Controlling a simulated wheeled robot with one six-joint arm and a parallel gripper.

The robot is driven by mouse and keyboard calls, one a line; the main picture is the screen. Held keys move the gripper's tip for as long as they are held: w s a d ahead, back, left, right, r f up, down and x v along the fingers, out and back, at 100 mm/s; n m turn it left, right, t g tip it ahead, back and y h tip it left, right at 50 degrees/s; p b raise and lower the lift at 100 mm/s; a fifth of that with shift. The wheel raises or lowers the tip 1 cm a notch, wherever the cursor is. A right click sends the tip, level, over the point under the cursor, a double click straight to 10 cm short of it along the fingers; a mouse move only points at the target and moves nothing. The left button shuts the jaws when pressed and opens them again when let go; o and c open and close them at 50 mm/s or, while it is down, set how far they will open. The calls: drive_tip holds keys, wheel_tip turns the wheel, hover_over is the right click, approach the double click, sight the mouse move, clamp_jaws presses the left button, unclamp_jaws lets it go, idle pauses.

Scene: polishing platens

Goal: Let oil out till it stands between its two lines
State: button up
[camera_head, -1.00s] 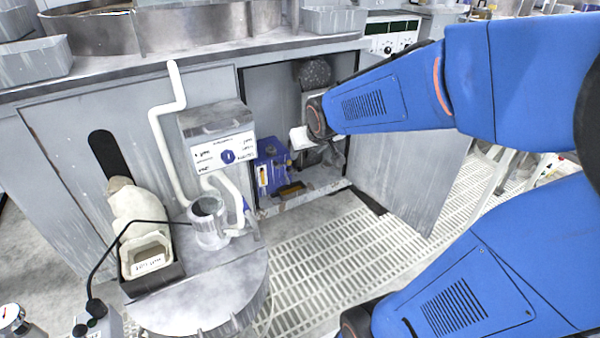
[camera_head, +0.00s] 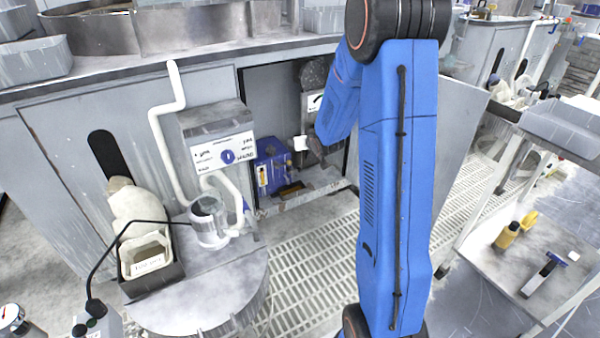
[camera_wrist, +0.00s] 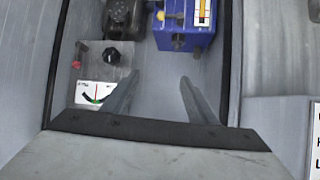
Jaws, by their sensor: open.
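The blue oil pump unit (camera_head: 272,160) stands low inside the open cabinet. Its yellow-edged sight glass (camera_head: 262,176) faces out, but the oil level and the two lines are too small to read.
A dial gauge (camera_wrist: 95,93) and a black knob (camera_wrist: 112,56) are left of my fingers. Cabinet walls are close on both sides. The open cabinet door (camera_head: 452,150) stands to the right. A round table (camera_head: 205,285) with a cup (camera_head: 208,222) is in front, left.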

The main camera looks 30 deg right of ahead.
drive_tip(key=w+d+f+t, duration=0.1)
drive_tip(key=w+d+f, duration=0.3)
drive_tip(key=f, duration=0.4)
drive_tip(key=m+t+y, duration=0.2)
drive_tip(key=m+t, duration=0.1)
drive_tip(key=t, duration=0.2)
approach(299, 170)
drive_tip(key=w, duration=0.9)
drive_tip(key=shift+w, duration=0.15)
